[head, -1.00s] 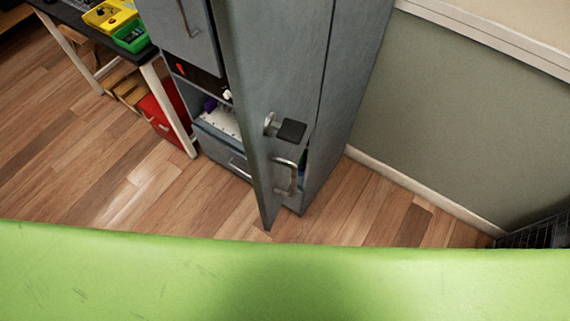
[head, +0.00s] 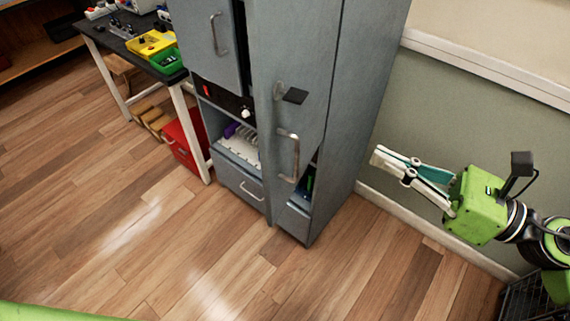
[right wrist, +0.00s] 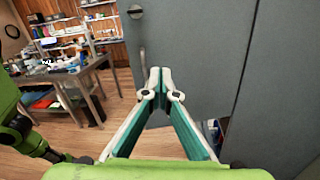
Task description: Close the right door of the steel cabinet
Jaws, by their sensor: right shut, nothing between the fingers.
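The steel cabinet (head: 352,120) stands in the middle of the head view, grey-blue and tall. Its right door (head: 262,90) stands ajar, with a silver bar handle (head: 289,158) and a small dark latch piece (head: 295,96). Objects inside show through the gap beside the door's lower part. My right gripper (head: 379,158) is shut and empty, to the right of the cabinet and apart from the door in the head view. In the right wrist view its fingertips (right wrist: 159,78) meet in front of a grey cabinet panel (right wrist: 190,60). My left gripper is out of view.
The cabinet's left door (head: 208,38) is at upper left, above open shelves and a drawer (head: 240,185). A workbench (head: 135,48) with yellow and green bins and a red box (head: 186,142) stand left. A dark crate (head: 530,296) is at lower right. Floor in front is clear.

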